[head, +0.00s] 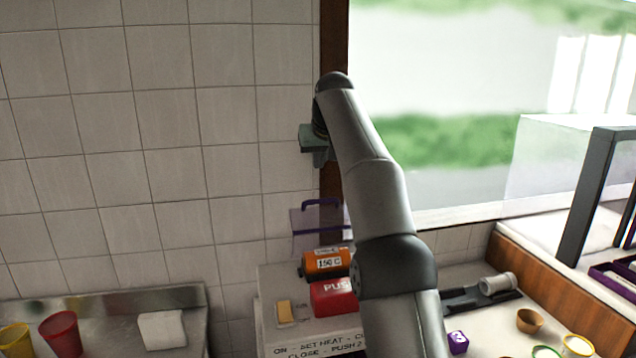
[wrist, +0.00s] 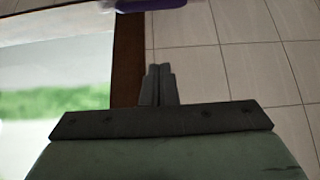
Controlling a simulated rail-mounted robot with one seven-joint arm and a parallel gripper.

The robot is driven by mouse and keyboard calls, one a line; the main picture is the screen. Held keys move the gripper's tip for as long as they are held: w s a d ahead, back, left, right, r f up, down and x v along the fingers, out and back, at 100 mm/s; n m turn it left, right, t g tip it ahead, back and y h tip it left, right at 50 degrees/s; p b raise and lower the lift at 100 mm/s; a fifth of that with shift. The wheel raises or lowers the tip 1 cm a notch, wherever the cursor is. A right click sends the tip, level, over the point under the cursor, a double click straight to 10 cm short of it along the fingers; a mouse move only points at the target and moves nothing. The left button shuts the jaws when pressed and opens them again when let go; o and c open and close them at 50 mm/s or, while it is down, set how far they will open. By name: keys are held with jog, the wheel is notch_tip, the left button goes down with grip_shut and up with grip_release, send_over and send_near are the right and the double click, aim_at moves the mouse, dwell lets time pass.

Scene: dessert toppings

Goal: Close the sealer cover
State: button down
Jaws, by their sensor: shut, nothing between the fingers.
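The sealer (head: 268,318) stands below my arm in the head view, partly hidden behind it. It has an orange dial marked 150 C (head: 325,263), a red PUSH button (head: 333,297) and a yellowish switch (head: 285,312). Its cover (head: 305,238) looks clear with a purple handle (head: 322,203) and is raised upright at the back. My gripper (head: 316,157) is above the cover near the window frame. In the wrist view my gripper (wrist: 159,70) has its fingers together with nothing between them. A purple part, likely the handle, shows at the top edge there (wrist: 150,4), apart from the fingers.
A metal tray (head: 110,300) with yellow and red cups (head: 62,333) and a white block (head: 162,330) is at left. A purple cube (head: 457,341), small bowls (head: 530,321) and a dark-handled tool (head: 470,296) lie at right. The tiled wall and window are behind.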

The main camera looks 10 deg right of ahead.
jog(key=x, duration=0.9)
jog(key=shift+w+f, duration=0.2)
jog(key=shift+s+f, duration=0.15)
jog(key=shift+f, duration=0.2)
jog(key=shift+s+d+f+b, duration=0.1)
jog(key=shift+s+f+b, duration=0.05)
jog(key=shift+s+b, duration=0.6)
jog(key=shift+s+f+b, duration=0.15)
jog(key=shift+s+b, duration=0.4)
jog(key=shift+s, duration=0.45)
jog(key=shift+d+f+b, duration=0.1)
jog(key=shift+f+b, duration=0.05)
jog(key=shift+b, duration=0.25)
